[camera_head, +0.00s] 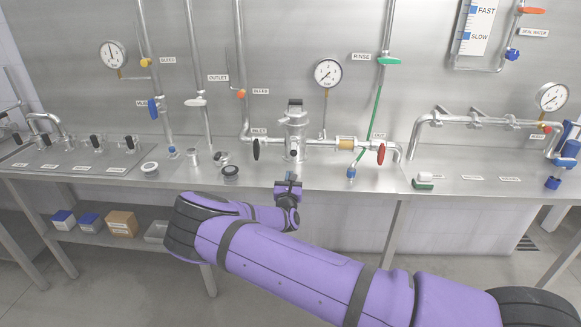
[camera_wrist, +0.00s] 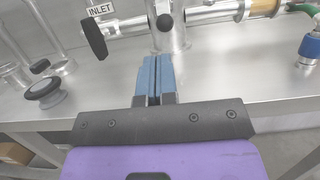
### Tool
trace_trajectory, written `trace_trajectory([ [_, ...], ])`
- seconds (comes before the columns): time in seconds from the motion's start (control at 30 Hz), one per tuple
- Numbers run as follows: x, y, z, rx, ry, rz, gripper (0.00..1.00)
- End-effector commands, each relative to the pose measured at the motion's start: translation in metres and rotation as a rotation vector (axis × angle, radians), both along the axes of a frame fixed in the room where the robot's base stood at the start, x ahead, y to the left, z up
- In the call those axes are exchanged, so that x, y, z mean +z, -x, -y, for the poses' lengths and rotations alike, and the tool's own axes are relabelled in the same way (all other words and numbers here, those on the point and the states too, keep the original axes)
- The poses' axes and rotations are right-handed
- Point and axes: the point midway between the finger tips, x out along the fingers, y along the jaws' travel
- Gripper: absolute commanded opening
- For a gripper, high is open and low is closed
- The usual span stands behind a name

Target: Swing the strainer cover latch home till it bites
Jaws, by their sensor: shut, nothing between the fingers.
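The strainer (camera_head: 295,137) is an upright steel cylinder in the pipe line at the middle of the bench. Its cover (camera_head: 295,106) is on top with a dark part on it; whether that is the latch, and how it sits, is too small to tell. The wrist view shows only the strainer's lower body (camera_wrist: 172,30); the cover is out of that frame. My gripper (camera_head: 289,180) is at the bench's front edge, below and in front of the strainer. In the wrist view its blue fingers (camera_wrist: 155,62) are shut together and empty, pointing at the strainer's base.
A black-handled inlet valve (camera_head: 256,149) stands left of the strainer and a red-handled valve (camera_head: 381,153) right. A green handle (camera_head: 389,61) hangs above right. Jars and a black-rimmed fitting (camera_head: 231,172) sit left on the bench (camera_head: 330,178). The bench front between is clear.

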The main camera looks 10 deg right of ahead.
Motion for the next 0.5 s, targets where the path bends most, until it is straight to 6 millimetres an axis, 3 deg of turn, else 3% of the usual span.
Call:
trace_trajectory([
  [0.5, 0.024, -0.085, 0.029, -0.001, -0.001, 0.001, 0.00],
])
